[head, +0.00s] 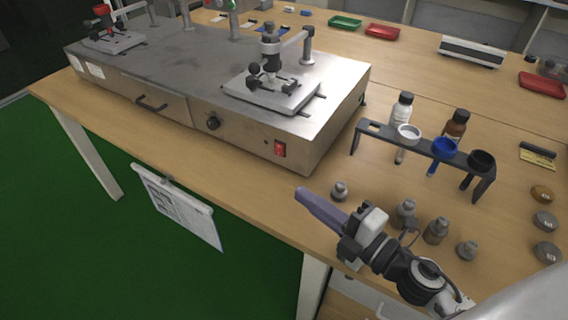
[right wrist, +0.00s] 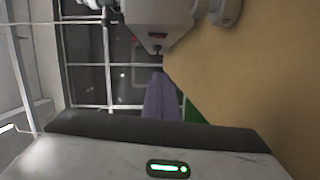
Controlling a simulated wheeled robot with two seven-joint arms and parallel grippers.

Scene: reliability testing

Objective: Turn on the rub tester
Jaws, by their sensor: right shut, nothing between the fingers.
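The rub tester (head: 185,62) is a long grey metal box on the wooden table, with two clamp stations on top. A red rocker switch (head: 280,149) sits at the right end of its front face; its on or off position is too small to tell. My right gripper (head: 303,194) has purple fingers, shut and empty. In the head view it shows below and right of the switch, apart from it, with the tips pointing up and left. The shut fingers also show in the right wrist view (right wrist: 160,100). My left gripper is not in view.
A black knob (head: 213,123) and a black handle (head: 151,103) are on the tester's front. A dark rack (head: 425,148) with cups stands to the right. Several grey weights (head: 436,230) stand near my right gripper. A paper sheet (head: 180,208) hangs below the table edge.

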